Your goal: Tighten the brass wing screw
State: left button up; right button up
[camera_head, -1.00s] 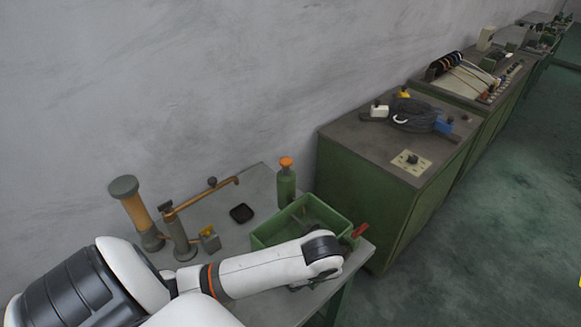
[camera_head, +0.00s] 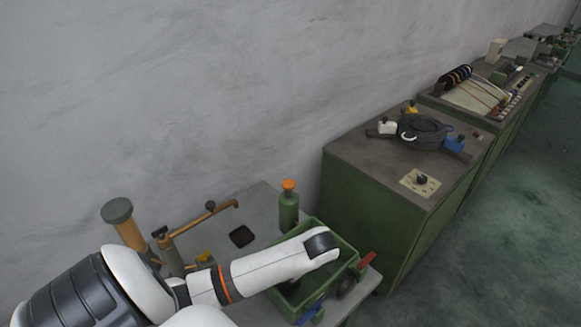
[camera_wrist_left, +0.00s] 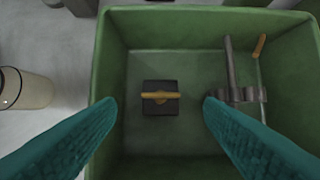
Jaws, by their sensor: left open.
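My left gripper (camera_wrist_left: 160,101) is open and empty in the left wrist view, its two teal fingers apart over the green bin (camera_wrist_left: 107,45). Between and beyond the fingertips, on the bin floor, sits a small dark block (camera_wrist_left: 160,107) with a brass wing-like bar (camera_wrist_left: 160,96) across it, seen from above. No finger appears to touch it. In the head view my left arm reaches across the same green bin (camera_head: 346,247) and hides much of its inside; the gripper's fingers cannot be made out there. My right gripper is not in view.
A hammer-like tool (camera_wrist_left: 230,70) and an orange-handled piece (camera_wrist_left: 259,46) lie at the bin's right. An orange-capped green bottle (camera_head: 288,208), a dark tray (camera_head: 242,236) and a brass lever fixture (camera_head: 200,221) stand nearby. A green cabinet (camera_head: 375,210) stands to the right.

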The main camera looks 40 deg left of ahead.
pick_arm(q)
jog(key=x, duration=0.4)
jog(key=shift+w+a+p, duration=0.1)
jog(key=shift+p, duration=0.2)
jog(key=shift+f, duration=0.3)
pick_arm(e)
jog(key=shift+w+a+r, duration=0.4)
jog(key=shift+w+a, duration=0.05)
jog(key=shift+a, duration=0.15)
pick_arm(q)
jog(key=shift+a, duration=0.1)
jog(key=c, duration=1)
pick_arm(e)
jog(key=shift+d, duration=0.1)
